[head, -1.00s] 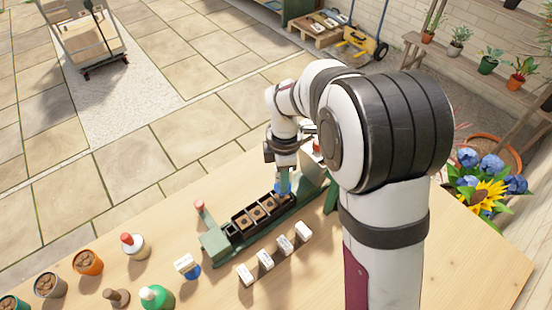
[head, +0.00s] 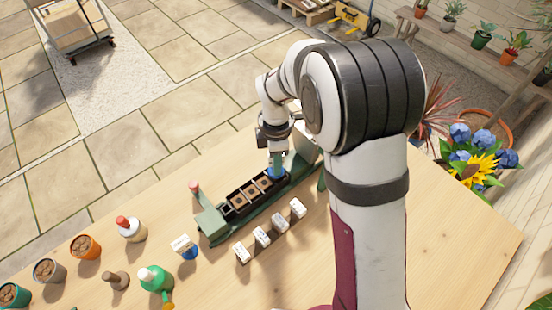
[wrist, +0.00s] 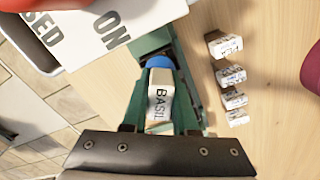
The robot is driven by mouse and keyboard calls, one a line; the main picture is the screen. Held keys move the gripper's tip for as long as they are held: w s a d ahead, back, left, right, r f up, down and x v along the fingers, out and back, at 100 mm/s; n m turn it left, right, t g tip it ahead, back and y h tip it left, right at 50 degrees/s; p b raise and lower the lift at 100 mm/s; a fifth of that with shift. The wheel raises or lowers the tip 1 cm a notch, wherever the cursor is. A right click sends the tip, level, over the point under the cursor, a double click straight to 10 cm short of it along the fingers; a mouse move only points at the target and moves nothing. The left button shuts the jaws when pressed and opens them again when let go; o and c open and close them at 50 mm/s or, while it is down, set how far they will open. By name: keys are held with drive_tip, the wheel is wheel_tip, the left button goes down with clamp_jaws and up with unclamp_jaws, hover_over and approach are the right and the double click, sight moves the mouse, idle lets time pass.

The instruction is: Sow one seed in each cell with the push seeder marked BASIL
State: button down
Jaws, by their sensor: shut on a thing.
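My gripper (head: 276,150) is shut on the push seeder marked BASIL (wrist: 160,100), a white-labelled tool with a blue end. In the head view the seeder's blue end (head: 277,173) is at the far right end of the black cell tray (head: 229,215), over or in its last cell. I cannot tell whether it touches the soil. Several brown cells (head: 250,192) show to the left of it, each with a dark spot in the middle. The cell under the seeder is hidden. The tray sits in a green frame (head: 212,224).
Several white label blocks (head: 262,236) stand in a row in front of the tray. A second blue and white seeder (head: 186,246), a red-capped bottle (head: 132,229), a green bottle (head: 154,279) and pots (head: 86,247) stand left. A lettered white panel (wrist: 85,35) is near the wrist.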

drive_tip(key=shift+f, duration=0.5)
idle(0.5)
drive_tip(key=shift+r, duration=1.55)
drive_tip(key=s+a, duration=0.1)
drive_tip(key=s+a+r, duration=0.1)
drive_tip(key=shift+s+a, duration=0.4)
drive_tip(key=shift+f, duration=1.4)
drive_tip(key=shift+f, duration=0.65)
drive_tip(key=shift+r, duration=0.1)
